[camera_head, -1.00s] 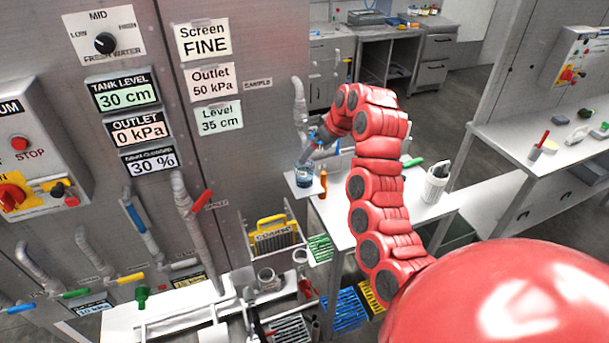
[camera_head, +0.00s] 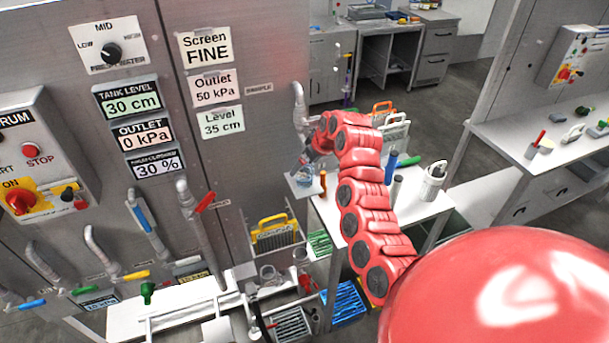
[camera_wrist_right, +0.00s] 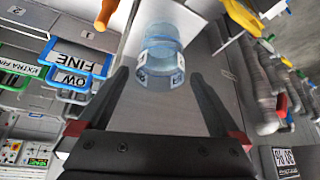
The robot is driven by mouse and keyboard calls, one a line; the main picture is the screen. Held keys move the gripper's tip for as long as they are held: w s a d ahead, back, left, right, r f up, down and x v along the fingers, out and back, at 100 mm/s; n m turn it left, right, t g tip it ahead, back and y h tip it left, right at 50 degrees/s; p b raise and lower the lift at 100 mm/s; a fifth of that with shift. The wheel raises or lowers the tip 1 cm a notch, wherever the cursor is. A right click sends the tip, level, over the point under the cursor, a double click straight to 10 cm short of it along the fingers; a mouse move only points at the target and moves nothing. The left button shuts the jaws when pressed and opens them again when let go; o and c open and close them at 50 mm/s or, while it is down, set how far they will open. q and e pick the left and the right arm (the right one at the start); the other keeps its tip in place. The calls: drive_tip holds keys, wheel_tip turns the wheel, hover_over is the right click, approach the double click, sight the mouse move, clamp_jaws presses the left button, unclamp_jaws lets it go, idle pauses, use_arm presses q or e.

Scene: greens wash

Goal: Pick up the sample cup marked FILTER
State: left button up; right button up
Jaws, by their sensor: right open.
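A clear, bluish sample cup (camera_head: 303,179) stands on a small white ledge (camera_head: 296,190) by the grey wall panel, below the SAMPLE pipe. My right gripper (camera_head: 309,160) is just above and beside it, partly covering it. In the right wrist view, the cup (camera_wrist_right: 161,62) appears between the two dark fingertips of my open right gripper (camera_wrist_right: 161,76), with no visible contact. How far it lies between the fingers I cannot tell. White tags show on the cup, but their writing is not legible. My left gripper is not in view.
A white table (camera_head: 415,207) right of the ledge holds an orange-handled tool (camera_head: 323,183), a blue cylinder (camera_head: 391,167) and a white container (camera_head: 433,183). A COARSE screen (camera_head: 272,230) stands below the ledge. Pipes and valve handles line the wall panel at left.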

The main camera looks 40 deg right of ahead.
clamp_jaws()
idle(0.4)
drive_tip(key=shift+r, duration=0.1)
